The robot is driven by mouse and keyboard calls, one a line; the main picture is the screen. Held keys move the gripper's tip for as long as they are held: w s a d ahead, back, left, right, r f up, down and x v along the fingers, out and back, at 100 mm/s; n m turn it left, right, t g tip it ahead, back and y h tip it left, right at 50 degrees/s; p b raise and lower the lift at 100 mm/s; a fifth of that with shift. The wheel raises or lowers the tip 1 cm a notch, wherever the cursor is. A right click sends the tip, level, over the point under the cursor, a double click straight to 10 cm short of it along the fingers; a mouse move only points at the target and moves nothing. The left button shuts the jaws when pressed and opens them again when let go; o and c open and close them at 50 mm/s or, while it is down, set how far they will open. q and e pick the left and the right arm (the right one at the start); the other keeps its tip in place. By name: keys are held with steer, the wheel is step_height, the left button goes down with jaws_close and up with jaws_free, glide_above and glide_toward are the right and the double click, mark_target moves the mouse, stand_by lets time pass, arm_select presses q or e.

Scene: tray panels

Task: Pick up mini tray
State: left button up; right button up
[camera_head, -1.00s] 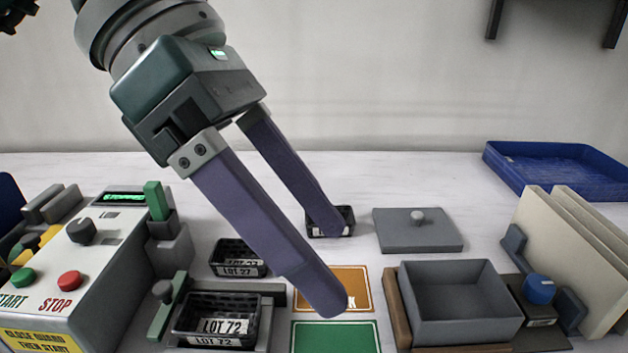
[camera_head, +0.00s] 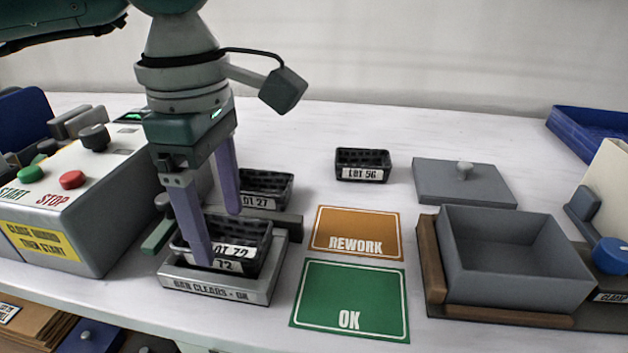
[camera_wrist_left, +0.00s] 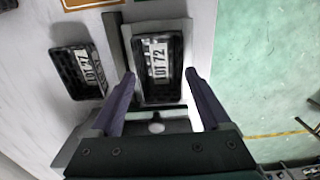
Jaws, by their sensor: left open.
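The black mini tray marked LOT 72 (camera_head: 256,238) sits in a grey holder with the label "BAR CLEARS - OK" (camera_head: 222,290). My left gripper (camera_head: 217,239) points down at this tray, open, with one purple finger in front of it and the other behind. In the left wrist view the LOT 72 tray (camera_wrist_left: 161,88) lies between the spread fingers (camera_wrist_left: 160,73); contact cannot be told. The LOT 27 mini tray (camera_head: 268,187) is just behind, partly hidden by the gripper. The LOT 56 mini tray (camera_head: 362,163) stands farther back. My right gripper is not in view.
An orange REWORK card (camera_head: 355,232) and a green OK card (camera_head: 350,300) lie right of the holder. A grey open box (camera_head: 515,265) and a flat grey lid (camera_head: 463,185) are farther right. A control box with buttons (camera_head: 85,215) stands at the left.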

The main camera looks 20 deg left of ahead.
arm_select(q)
steer(key=shift+f, duration=0.7)
steer(key=shift+r, duration=0.15)
steer(key=c, duration=1.1)
